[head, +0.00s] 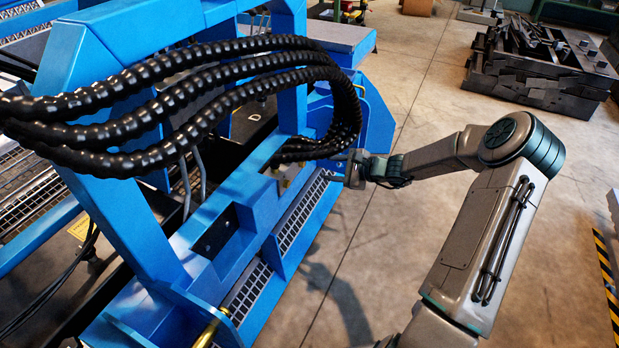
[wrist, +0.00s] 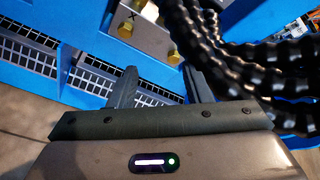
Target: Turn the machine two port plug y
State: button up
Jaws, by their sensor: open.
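The blue machine (head: 165,235) fills the left half of the head view. In the wrist view, a silver metal block (wrist: 130,30) on the machine (wrist: 45,20) bears brass-coloured hex plugs. An upper plug (wrist: 148,10) is partly cut off by the top edge. A lower plug (wrist: 173,55) sits at the block's lower right. An "X" mark is on the block's left part; I see no "Y" mark, so I cannot tell which plug is y. My gripper (wrist: 160,80) is open and empty, its fingers below the block and apart from the plugs. The head view shows it (head: 350,168) beside the machine.
Thick black ribbed hoses (head: 200,80) arch over the machine and close by my gripper; they also fill the right of the wrist view (wrist: 235,75). A dark metal stack (head: 540,85) stands at back right. Floor between is clear.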

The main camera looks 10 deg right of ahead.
aim_at(304, 164)
jog(key=w+d+f+m+t+b, duration=0.1)
jog(key=w+d+f+m+t, duration=0.1)
jog(key=d+f+m, duration=0.15)
jog(key=shift+n, duration=0.45)
jog(key=b+x, duration=0.1)
jog(key=x, duration=0.3)
jog(key=b+x, duration=0.1)
jog(key=x, duration=0.4)
jog(key=b+x, duration=0.2)
jog(key=x, duration=0.3)
jog(key=shift+s+f, duration=0.2)
jog(key=shift+f, duration=0.05)
grip_shut()
